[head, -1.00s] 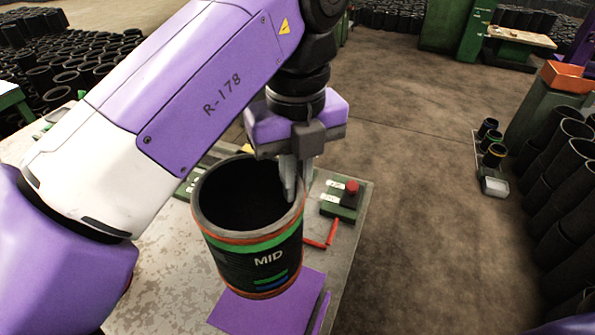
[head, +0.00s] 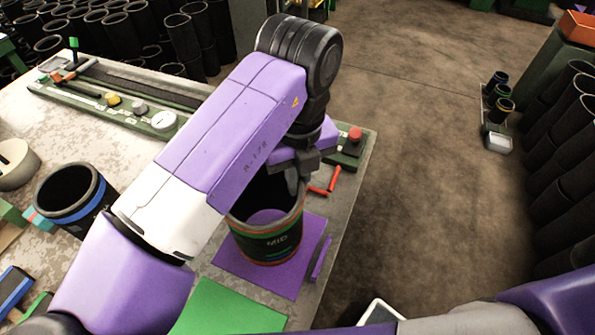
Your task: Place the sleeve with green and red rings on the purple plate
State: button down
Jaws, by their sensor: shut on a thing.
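The black sleeve with green and red rings (head: 268,243), marked "MID", stands upright on the purple plate (head: 288,279) in the head view. The plate's purple surface also shows through the sleeve's open top. My gripper (head: 292,180) is at the sleeve's far right rim and is shut on its wall, one finger inside the opening. My arm hides the sleeve's upper left part. The plate shows in front of the sleeve and to its right.
A green plate (head: 230,310) lies nearer on the table. A black sleeve with a blue ring (head: 75,200) stands at left. A red button box (head: 352,147) and red handles (head: 325,183) are behind the purple plate, by the table's right edge. A green measuring fixture (head: 120,105) lies at the back.

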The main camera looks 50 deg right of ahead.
jog(key=shift+f, duration=1.55)
jog(key=c, duration=1.6)
grip_release()
jog(key=shift+o, duration=0.2)
notch_tip(320, 180, up, 12)
jog(key=shift+s+r, duration=0.1)
